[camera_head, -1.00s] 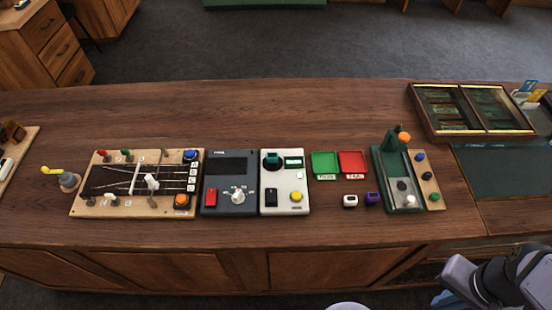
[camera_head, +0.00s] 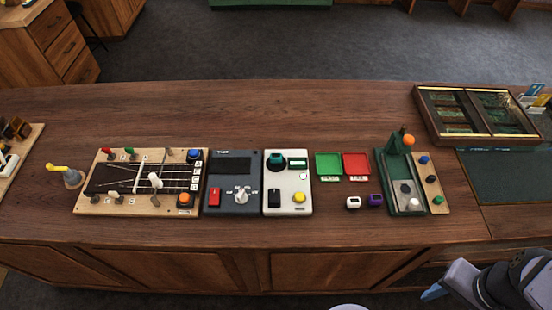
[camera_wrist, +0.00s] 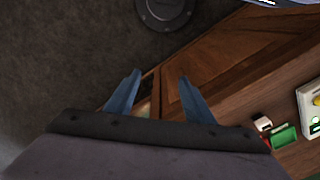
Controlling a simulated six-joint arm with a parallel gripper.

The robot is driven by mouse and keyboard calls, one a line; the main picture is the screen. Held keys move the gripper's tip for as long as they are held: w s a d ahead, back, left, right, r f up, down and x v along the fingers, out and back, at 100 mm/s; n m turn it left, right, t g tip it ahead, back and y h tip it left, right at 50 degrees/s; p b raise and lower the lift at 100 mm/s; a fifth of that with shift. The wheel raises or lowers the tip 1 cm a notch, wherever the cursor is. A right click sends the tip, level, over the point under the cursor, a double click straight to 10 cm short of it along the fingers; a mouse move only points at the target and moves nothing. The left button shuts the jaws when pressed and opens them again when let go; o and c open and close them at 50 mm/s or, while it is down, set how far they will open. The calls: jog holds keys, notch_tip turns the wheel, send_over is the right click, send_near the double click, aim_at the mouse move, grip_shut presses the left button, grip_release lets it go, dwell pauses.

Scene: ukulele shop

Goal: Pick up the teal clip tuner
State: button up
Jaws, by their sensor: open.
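A dark teal piece (camera_head: 273,160), which looks like the teal clip tuner, sits at the upper left of the white tester box (camera_head: 288,183) in the head view. A white tuner (camera_head: 353,202) and a purple tuner (camera_head: 375,200) lie side by side on the counter, right of that box. My gripper (camera_wrist: 159,76) is open and empty in the wrist view, its two blue fingers apart. In the head view one blue fingertip (camera_head: 434,292) shows at the bottom right, in front of the counter and far from the teal piece.
Green (camera_head: 328,165) and red (camera_head: 356,165) trays lie behind the loose tuners. A green stand (camera_head: 399,180) with an orange knob is to their right. A dark grey meter (camera_head: 232,182) and a wooden string board (camera_head: 140,182) are left. The counter's back strip is clear.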

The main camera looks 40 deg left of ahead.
jog(key=w+a+r+n, duration=0.2)
jog(key=w+a, duration=0.5)
jog(key=a, duration=0.5)
jog(key=w+a+r+n, duration=0.3)
jog(key=w+a, duration=0.5)
jog(key=a, duration=0.4)
jog(key=n+t+y, duration=0.1)
jog(key=n, duration=0.3)
send_over(276, 156)
jog(key=shift+d+f+p, duration=0.1)
jog(key=shift+f+p, duration=1.85)
jog(key=shift+f, duration=1.95)
jog(key=shift+c, duration=0.5)
jog(key=c, duration=1.1)
jog(key=shift+r, duration=0.15)
